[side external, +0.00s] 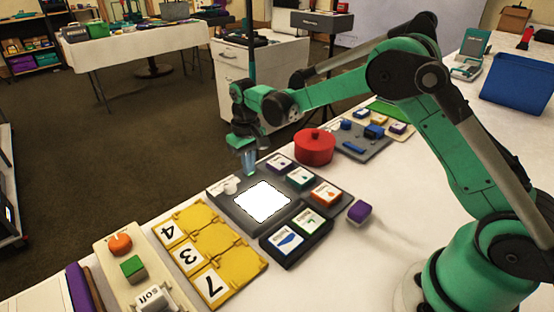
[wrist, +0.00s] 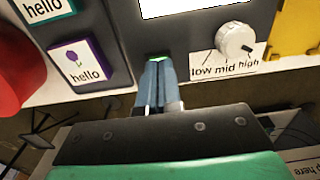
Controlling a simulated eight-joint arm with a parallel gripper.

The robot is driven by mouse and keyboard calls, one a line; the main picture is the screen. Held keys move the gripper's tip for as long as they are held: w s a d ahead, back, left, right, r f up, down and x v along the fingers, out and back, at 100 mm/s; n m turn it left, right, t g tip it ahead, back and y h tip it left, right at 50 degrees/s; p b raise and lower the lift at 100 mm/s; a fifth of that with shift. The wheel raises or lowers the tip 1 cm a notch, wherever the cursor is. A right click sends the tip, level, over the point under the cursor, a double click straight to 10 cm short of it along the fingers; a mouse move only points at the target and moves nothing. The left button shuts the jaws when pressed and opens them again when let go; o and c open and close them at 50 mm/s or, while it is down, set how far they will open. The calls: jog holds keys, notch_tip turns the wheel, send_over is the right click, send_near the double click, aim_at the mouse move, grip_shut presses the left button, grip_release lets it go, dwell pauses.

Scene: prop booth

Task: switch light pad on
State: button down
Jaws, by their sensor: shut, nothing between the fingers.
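The light pad is a grey board (side external: 232,206) with a square panel (side external: 262,202) that glows bright white. Part of the bright panel (wrist: 185,6) shows at the top of the wrist view. A white knob (wrist: 234,40) sits on the board beside a "low mid high" label (wrist: 224,68); the knob also shows in the side view (side external: 231,186). My gripper (side external: 249,173) points down at the board's far edge, left of the knob in the wrist view (wrist: 158,64). Its fingers are shut and empty. A small green patch shows at the fingertips; I cannot tell whether they touch it.
Picture cards (wrist: 78,65) on grey holders lie beside the pad. A red pot (side external: 315,147) stands behind them. A yellow number tray (side external: 210,242) lies in front of the pad, and a purple block (side external: 360,211) is to its right. The table's far edge is close to my gripper.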

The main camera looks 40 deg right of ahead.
dwell(0.3)
jog(key=shift+r, duration=2.95)
jog(key=shift+s+r, duration=0.15)
jog(key=shift+r, duration=0.1)
jog(key=s+r+t, duration=0.3)
jog(key=s+r, duration=0.4)
jog(key=s+f+t, duration=0.2)
jog(key=s+t, duration=0.2)
jog(key=s, duration=0.6)
jog(key=shift+d+f, duration=0.15)
jog(key=shift+d, duration=0.1)
